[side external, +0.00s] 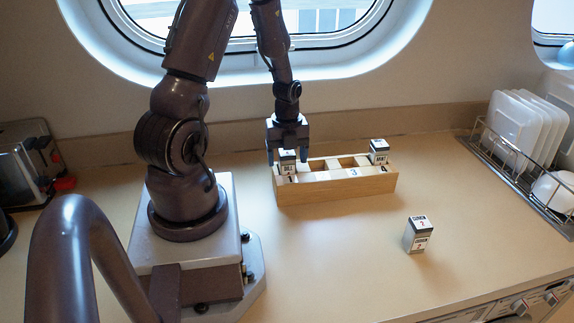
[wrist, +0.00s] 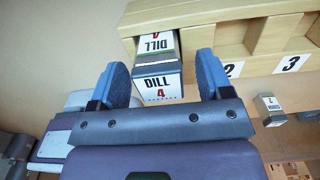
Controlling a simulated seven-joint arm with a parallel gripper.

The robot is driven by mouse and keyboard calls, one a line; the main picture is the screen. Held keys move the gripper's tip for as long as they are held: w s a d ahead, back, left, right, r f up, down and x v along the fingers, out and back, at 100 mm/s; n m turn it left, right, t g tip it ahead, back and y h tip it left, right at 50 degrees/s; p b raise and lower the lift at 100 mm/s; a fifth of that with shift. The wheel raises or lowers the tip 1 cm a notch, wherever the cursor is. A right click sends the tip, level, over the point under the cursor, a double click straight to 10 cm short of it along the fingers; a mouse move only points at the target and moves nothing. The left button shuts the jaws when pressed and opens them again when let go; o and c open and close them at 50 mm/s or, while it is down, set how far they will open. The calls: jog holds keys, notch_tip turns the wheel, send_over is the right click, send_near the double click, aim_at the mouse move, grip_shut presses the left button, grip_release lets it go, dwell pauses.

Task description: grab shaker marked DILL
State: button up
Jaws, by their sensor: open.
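The shaker marked DILL (side external: 287,163) stands in the left end compartment of the wooden rack (side external: 335,187), its top above the rim. In the wrist view the white-and-grey DILL shaker (wrist: 158,84) shows the word DILL and a red 4. My gripper (side external: 288,153) is above that end of the rack, pointing down. In the wrist view its blue-grey fingers (wrist: 163,62) are open, one on each side of the shaker, with gaps visible between.
Another shaker (side external: 379,152) stands in the rack's right end. A third shaker (side external: 418,235), marked with a red 2, stands on the counter in front. The rack's middle compartments look empty. A dish rack (side external: 530,165) with white plates is at right; a toaster (side external: 28,160) is at left.

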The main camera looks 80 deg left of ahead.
jog(key=c, duration=1)
jog(key=shift+c, duration=0.2)
jog(key=shift+r, duration=0.1)
